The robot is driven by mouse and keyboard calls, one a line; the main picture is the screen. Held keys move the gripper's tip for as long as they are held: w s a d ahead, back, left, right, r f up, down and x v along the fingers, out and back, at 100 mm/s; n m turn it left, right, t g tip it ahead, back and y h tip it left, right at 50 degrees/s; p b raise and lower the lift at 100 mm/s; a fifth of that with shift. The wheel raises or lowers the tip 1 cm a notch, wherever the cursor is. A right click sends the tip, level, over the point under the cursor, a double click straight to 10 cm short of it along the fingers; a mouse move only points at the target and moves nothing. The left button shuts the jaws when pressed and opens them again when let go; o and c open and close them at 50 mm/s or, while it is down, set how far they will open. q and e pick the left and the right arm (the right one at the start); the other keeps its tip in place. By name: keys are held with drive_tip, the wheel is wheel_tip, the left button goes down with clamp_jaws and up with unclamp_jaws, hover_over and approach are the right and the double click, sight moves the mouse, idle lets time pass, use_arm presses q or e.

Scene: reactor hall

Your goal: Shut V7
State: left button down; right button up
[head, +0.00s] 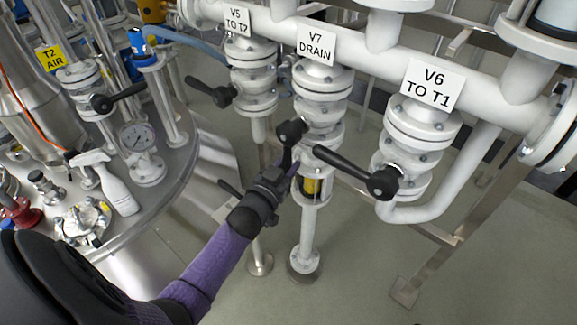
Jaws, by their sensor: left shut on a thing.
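Valve V7 (319,95) is a white flanged valve on a vertical pipe in the middle of the head view, under the sign "V7 DRAIN" (316,42). Its black lever handle (289,136) has its hub on the valve's left front. The lever points down from the hub, roughly along the pipe. My left gripper (281,174) is shut on the lower part of this lever, and its fingers hide the lever's end. My right gripper is not in view.
V6's black lever (345,167) reaches left, close to the right of V7's pipe. V5's lever (207,89) points up and left. A tank top (180,185) with a spray bottle (106,182) and gauge (138,137) stands left. Open floor (480,260) lies at lower right.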

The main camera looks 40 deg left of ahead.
use_arm(q)
drive_tip(key=a+r+m+t+h, duration=0.1)
drive_tip(key=a+r+m, duration=0.3)
drive_tip(key=m, duration=0.5)
drive_tip(key=a+r+m+t+h+b, duration=0.1)
drive_tip(key=a+r+m, duration=0.4)
drive_tip(key=m, duration=0.5)
drive_tip(key=shift+w+r+m+h, duration=0.3)
drive_tip(key=shift+w+r+h, duration=0.1)
drive_tip(key=shift+h, duration=0.4)
